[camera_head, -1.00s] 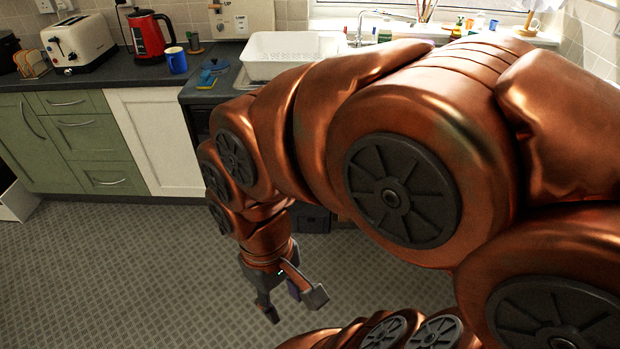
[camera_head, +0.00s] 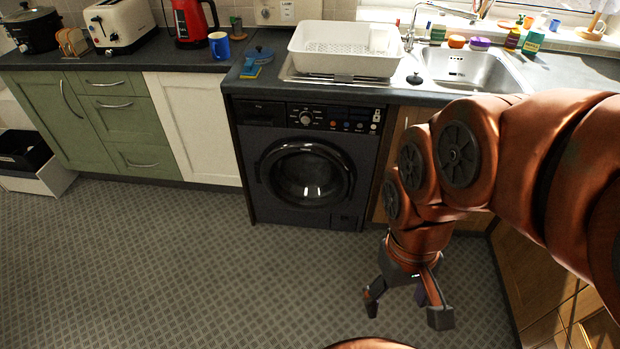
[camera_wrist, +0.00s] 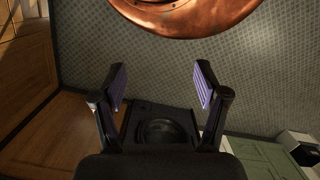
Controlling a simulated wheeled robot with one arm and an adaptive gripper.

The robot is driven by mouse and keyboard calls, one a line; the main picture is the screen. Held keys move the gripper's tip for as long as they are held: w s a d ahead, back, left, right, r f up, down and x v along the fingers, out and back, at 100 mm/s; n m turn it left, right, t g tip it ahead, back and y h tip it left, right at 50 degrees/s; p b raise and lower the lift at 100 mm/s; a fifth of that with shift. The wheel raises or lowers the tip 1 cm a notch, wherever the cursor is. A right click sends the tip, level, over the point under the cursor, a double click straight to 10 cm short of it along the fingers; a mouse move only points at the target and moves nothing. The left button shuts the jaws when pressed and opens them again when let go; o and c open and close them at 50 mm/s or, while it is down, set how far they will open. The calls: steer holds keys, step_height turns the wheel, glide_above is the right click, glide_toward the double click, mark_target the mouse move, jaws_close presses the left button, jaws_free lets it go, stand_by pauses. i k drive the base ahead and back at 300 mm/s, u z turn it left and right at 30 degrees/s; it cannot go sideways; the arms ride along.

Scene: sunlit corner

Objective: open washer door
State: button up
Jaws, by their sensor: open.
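The washer (camera_head: 300,165) is a dark front-loader under the counter, with its control panel along the top. Its round door (camera_head: 305,173) looks shut. My gripper (camera_head: 408,308) hangs over the floor in front and to the right of the washer, apart from it, fingers pointing down and open with nothing between them. In the wrist view, the open fingers of my gripper (camera_wrist: 162,90) frame bare floor, and the washer front with its round door (camera_wrist: 165,133) shows beyond them, partly hidden by the gripper body.
A white dish rack (camera_head: 345,50) stands on the counter above the washer, next to the sink (camera_head: 470,68). A white cupboard (camera_head: 192,125) and green drawers (camera_head: 118,120) are to the left. A white box (camera_head: 40,180) is at the far left. The floor (camera_head: 170,270) is clear in front.

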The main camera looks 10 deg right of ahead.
mark_target(313, 174)
steer(key=k, duration=1.3)
steer(key=u, duration=0.7)
steer(key=i, duration=1.15)
steer(key=z, duration=0.05)
